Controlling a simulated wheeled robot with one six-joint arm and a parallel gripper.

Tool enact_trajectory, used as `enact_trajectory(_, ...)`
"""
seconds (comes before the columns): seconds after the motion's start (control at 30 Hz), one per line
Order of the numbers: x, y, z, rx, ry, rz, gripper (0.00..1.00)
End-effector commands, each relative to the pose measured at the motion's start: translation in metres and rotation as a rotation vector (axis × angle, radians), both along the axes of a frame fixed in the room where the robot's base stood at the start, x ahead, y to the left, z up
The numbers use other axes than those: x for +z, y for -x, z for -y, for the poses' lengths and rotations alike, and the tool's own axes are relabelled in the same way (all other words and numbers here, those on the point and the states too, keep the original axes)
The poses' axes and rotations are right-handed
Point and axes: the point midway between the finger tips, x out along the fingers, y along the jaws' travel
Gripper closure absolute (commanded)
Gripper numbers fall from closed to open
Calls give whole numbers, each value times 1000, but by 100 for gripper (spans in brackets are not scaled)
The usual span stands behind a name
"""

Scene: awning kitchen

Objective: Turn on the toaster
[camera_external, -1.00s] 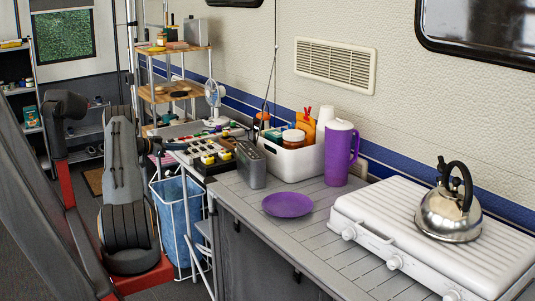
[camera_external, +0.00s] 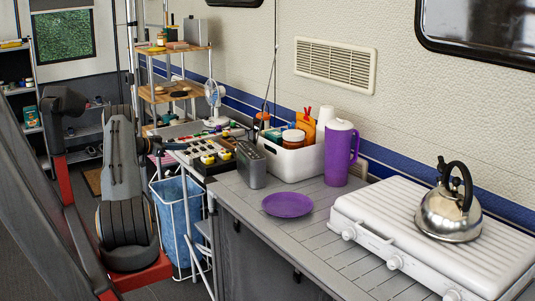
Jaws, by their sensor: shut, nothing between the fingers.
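A grey metal box that looks like the toaster (camera_external: 250,165) stands upright on the near counter, beside the white bin. Its controls are too small to make out. My arm stands at the left, and its dark end, my gripper (camera_external: 180,146), points right at the left edge of the far table, apart from the toaster and to its left. The gripper is small in view and looks shut with nothing held.
A white bin (camera_external: 292,158) with bottles, a purple jug (camera_external: 340,155) and a purple plate (camera_external: 287,205) share the counter with a white stove (camera_external: 365,235) and kettle (camera_external: 447,210). Condiment-like items crowd the table left of the toaster. A blue basket (camera_external: 178,215) stands below.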

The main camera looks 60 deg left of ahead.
Motion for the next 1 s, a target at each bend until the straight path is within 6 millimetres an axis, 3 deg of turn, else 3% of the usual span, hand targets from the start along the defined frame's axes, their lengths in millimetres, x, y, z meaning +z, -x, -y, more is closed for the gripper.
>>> enact_trajectory(0.2,38,1,-4,-2,-5,3,100)
enact_trajectory(0.4,43,47,-6,3,-4,2,100)
enact_trajectory(0.6,51,80,-7,1,-3,2,100)
enact_trajectory(0.8,56,95,-7,1,-4,3,100)
enact_trajectory(1.0,56,97,-7,0,-4,3,100)
